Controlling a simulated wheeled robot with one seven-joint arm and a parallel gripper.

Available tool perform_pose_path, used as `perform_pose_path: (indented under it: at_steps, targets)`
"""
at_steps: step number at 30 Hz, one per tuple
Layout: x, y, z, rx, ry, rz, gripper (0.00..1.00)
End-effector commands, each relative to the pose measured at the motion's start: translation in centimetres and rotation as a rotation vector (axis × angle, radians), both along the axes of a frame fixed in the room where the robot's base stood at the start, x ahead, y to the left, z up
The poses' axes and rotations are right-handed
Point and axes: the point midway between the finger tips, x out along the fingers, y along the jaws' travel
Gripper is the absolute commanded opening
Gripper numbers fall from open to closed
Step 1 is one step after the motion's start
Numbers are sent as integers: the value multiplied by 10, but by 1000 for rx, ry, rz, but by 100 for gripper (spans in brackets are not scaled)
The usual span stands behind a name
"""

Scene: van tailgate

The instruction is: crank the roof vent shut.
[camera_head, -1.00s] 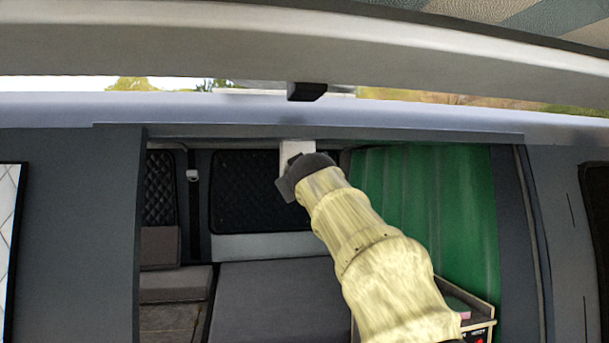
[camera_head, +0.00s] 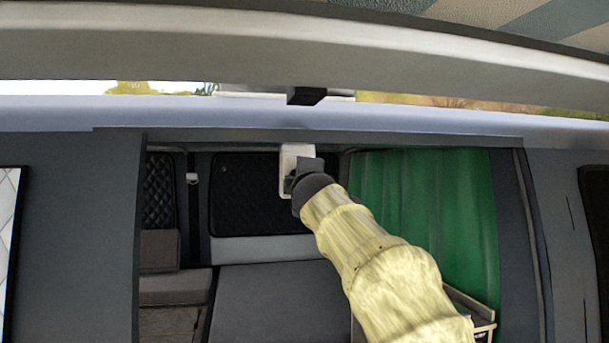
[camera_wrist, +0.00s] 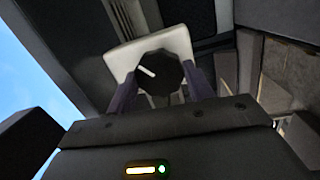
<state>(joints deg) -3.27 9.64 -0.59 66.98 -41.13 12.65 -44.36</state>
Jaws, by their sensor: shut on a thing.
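A black round knob (camera_wrist: 158,74) with a white pointer line sits on a white plate (camera_wrist: 118,60) overhead in the wrist view. My gripper (camera_wrist: 163,88) has a finger on each side of the knob and is shut on it. The pointer slants to the upper left in that picture. In the head view the white plate (camera_head: 288,158) shows at the top of the van opening. My gripper (camera_head: 306,170) is in front of it and hides the knob. I cannot make out the vent lid for certain; a pale flat strip (camera_head: 250,94) shows on the roof.
The raised tailgate (camera_head: 200,50) spans the top, with a black block (camera_head: 307,96) at its lower edge. A green curtain (camera_head: 425,200) hangs to the right of my arm. A grey bed surface (camera_head: 270,290) lies below, and a crate (camera_head: 478,310) is partly hidden by my arm.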

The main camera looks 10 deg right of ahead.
Motion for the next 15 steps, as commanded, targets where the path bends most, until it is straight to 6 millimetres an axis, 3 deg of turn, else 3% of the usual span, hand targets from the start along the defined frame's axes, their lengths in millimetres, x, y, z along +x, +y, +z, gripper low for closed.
perform_pose_path:
  at_steps: [1,15]
  targets:
    - [-3,0,9,-48,-15,1,29]
    - [-3,-2,10,-494,-16,-1,29]
